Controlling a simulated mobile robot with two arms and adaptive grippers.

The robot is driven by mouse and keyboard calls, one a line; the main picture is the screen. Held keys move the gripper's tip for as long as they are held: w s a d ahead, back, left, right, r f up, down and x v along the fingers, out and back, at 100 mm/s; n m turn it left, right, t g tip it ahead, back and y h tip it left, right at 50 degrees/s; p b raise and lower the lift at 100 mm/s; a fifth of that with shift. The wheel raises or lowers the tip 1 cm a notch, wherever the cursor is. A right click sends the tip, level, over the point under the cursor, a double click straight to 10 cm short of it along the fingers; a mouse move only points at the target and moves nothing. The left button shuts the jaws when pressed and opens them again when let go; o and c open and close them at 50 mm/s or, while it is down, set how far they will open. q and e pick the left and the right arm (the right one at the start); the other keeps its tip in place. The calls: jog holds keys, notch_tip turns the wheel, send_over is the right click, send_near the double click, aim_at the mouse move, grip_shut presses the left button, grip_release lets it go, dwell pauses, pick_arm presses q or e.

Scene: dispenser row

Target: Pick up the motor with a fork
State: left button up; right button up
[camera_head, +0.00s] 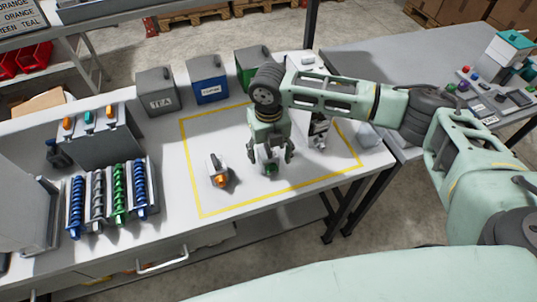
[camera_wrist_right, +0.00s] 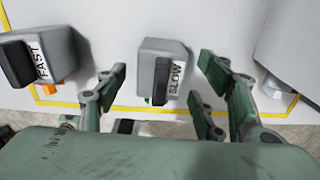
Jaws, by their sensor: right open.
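My right gripper (camera_head: 269,152) is open above the table, pointing down over a small grey motor with a green part (camera_head: 270,167). In the wrist view this grey motor (camera_wrist_right: 160,62), labelled SLOW, lies between the open fingers, not gripped. A second grey motor with an orange part (camera_head: 217,172) stands to the left; in the wrist view it (camera_wrist_right: 45,58) is labelled FAST. A third light unit (camera_head: 318,132) stands right of the gripper, partly hidden by the arm. I cannot make out a fork on any motor. My left gripper is not in view.
A yellow line (camera_head: 190,165) frames the work area. Grey (camera_head: 157,92), blue (camera_head: 208,80) and green (camera_head: 248,62) bins stand along the back. A dispenser with several blue, grey and green coils (camera_head: 118,192) stands at the left. The front of the framed area is clear.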

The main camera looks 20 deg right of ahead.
aim_at(268, 157)
jog(key=f, duration=0.3)
jog(key=shift+w+f+p, duration=0.25)
jog(key=shift+w+p, duration=0.05)
jog(key=shift+p, duration=0.05)
jog(key=shift+f, duration=0.1)
jog(key=shift+s, duration=0.15)
jog(key=shift+c, duration=1.1)
jog(key=c, duration=1.1)
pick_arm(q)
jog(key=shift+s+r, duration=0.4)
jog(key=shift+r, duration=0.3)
pick_arm(e)
grip_shut()
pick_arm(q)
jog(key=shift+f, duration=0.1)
pick_arm(e)
jog(key=shift+r, duration=0.25)
